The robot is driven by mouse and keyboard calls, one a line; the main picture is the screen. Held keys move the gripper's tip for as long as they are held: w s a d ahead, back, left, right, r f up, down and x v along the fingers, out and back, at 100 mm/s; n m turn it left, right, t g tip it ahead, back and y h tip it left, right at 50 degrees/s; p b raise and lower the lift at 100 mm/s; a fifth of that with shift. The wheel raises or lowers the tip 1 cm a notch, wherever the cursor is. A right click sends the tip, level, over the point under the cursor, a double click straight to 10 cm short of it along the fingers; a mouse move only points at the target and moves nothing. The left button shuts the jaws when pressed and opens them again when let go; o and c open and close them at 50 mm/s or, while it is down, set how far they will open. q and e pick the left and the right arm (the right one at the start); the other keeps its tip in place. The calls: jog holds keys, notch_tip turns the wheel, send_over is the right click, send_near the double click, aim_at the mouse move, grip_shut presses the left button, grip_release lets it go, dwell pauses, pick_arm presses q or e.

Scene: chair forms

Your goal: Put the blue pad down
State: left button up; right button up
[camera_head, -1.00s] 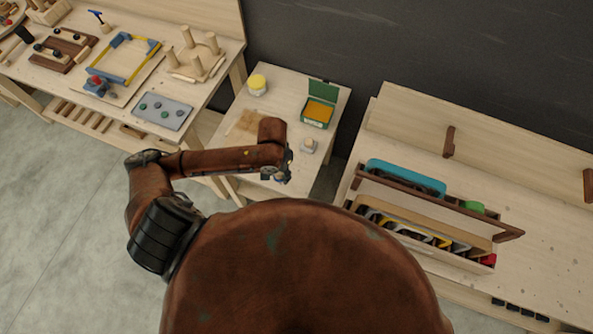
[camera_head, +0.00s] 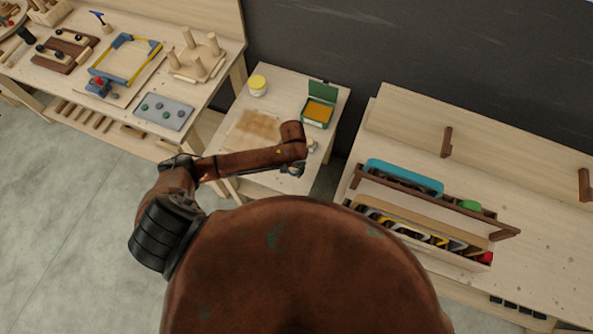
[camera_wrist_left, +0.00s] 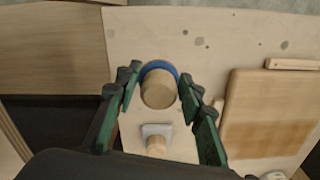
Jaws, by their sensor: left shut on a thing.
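The blue pad (camera_wrist_left: 159,66) has a round wooden knob (camera_wrist_left: 158,90) and sits between the fingers of my left gripper (camera_wrist_left: 159,92) in the left wrist view. The gripper is shut on it. In the head view my left gripper (camera_head: 291,170) is over the front right part of the small table (camera_head: 270,91); the blue pad is hardly visible there. I cannot tell whether the pad touches the tabletop. A pale grey pad with a wooden knob (camera_wrist_left: 156,137) is close by in the wrist view, apart from the blue one. My right gripper is not in view.
The small table bears a brown wooden board (camera_head: 254,126), a yellow-lidded jar (camera_head: 258,85) and an open green box (camera_head: 318,111). A workbench with wooden fixtures (camera_head: 197,58) is on the left. Another bench with a tool rack (camera_head: 425,228) is on the right.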

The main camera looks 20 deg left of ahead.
aim_at(296, 170)
pick_arm(q)
jog(key=shift+w+d+f, duration=0.2)
jog(key=shift+w+f, duration=0.65)
jog(key=shift+f, duration=1.7)
jog(key=o, duration=1)
jog(key=shift+f, duration=0.15)
notch_tip(296, 170, up, 12)
jog(key=shift+r, duration=0.2)
jog(key=shift+d, duration=0.1)
